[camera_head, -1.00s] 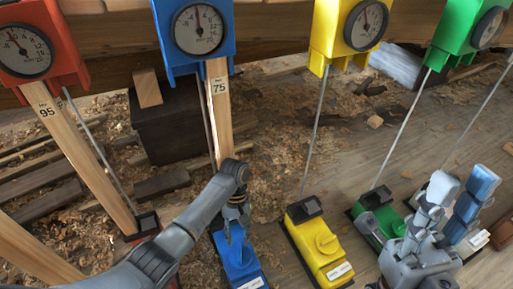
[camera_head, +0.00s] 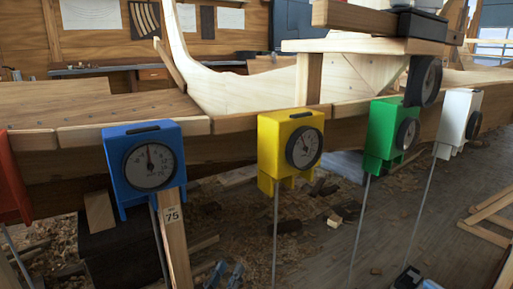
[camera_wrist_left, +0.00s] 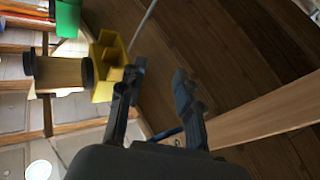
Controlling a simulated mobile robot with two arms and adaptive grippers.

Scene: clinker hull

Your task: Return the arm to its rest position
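My left gripper (camera_head: 226,272) shows only as bluish fingertips at the bottom edge of the head view, below the blue dial box (camera_head: 148,165). In the left wrist view its two dark fingers (camera_wrist_left: 160,85) stand apart with nothing between them. The rest of the left arm is out of the head view. A small pale bluish piece at the lower right edge of the head view may belong to my right gripper; I cannot tell its state.
The yellow dial box (camera_head: 290,148), green dial box (camera_head: 385,130) and white dial box (camera_head: 457,120) hang along the hull plank (camera_head: 235,122), with thin rods below. A wooden prop marked 75 (camera_head: 175,245) stands under the blue box. The yellow box also shows in the left wrist view (camera_wrist_left: 106,68).

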